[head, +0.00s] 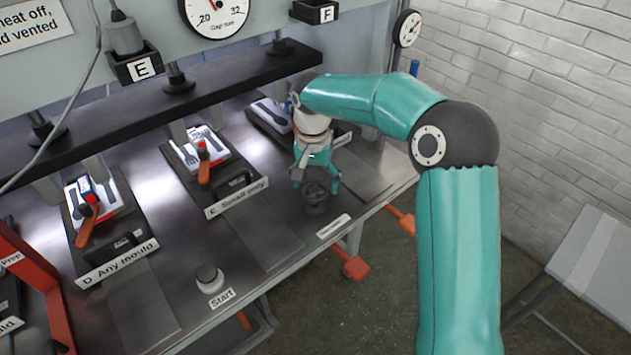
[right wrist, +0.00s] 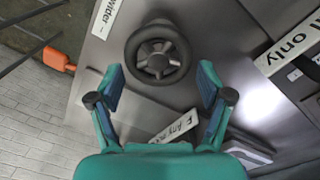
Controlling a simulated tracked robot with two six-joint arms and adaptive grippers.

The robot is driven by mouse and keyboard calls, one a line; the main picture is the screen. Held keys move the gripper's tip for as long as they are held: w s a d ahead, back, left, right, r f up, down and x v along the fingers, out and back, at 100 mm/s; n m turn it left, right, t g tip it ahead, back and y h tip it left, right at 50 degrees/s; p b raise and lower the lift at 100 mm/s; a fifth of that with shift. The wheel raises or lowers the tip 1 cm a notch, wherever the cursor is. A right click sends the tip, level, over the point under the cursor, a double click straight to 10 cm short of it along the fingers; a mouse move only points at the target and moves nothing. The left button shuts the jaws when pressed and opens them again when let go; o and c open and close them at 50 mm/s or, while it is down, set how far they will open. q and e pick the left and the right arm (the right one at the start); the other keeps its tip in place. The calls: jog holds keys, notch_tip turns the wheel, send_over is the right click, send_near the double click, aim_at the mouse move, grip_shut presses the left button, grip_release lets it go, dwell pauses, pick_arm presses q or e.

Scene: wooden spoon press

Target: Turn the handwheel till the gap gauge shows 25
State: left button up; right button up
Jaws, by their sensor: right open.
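The handwheel (head: 315,197) is a small dark spoked wheel on the press bench, near the front edge. In the right wrist view the handwheel (right wrist: 158,60) lies just beyond and between my open fingertips. My right gripper (head: 315,182) points down over it, with fingers apart on either side; in the right wrist view the gripper (right wrist: 161,88) holds nothing. Contact with the wheel cannot be told. The gap gauge (head: 215,12) is a white dial at the top, partly cut off, with 20 and 32 readable and a red needle pointing up between them. My left gripper is not in view.
A Start button (head: 209,278) is on the bench front. Orange pedals (head: 356,268) stick out below the edge. A second dial (head: 406,28) is at the right post.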

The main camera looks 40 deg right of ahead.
aim_at(315, 187)
notch_tip(315, 187, up, 7)
jog(key=shift+w+r, duration=0.15)
jog(key=shift+r, duration=0.05)
dwell(0.3)
jog(key=shift+a, duration=0.1)
dwell(0.3)
